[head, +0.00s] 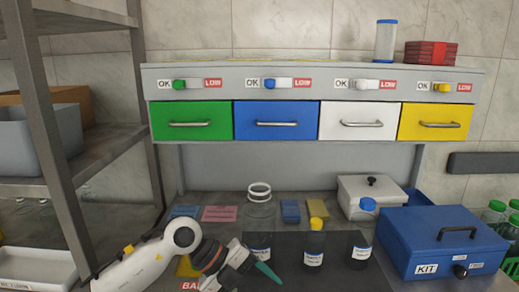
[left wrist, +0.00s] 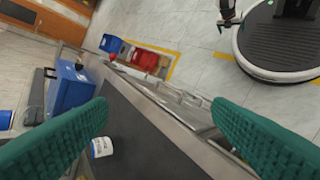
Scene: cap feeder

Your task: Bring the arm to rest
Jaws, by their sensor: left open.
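My left gripper (head: 258,272) is low in the head view, above the front of the bench, with teal finger pads. In the left wrist view its two teal fingers (left wrist: 155,135) stand wide apart with nothing between them. A bottle with a yellow cap (head: 315,244) stands on the dark mat to its right. A bottle with a blue cap (head: 361,250) is farther right. A labelled bottle (head: 259,247) stands just behind the gripper, partly hidden. At the top of the left wrist view a small dark gripper (left wrist: 228,20) hangs beside my round base; its jaws are too small to read.
A cap feeder with green (head: 191,121), blue, white and yellow drawers spans the back. A blue KIT box (head: 440,240) stands at right, with a grey lidded box (head: 370,190) behind. A metal shelf (head: 85,160) is at left. Pink and blue pads lie behind my arm.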

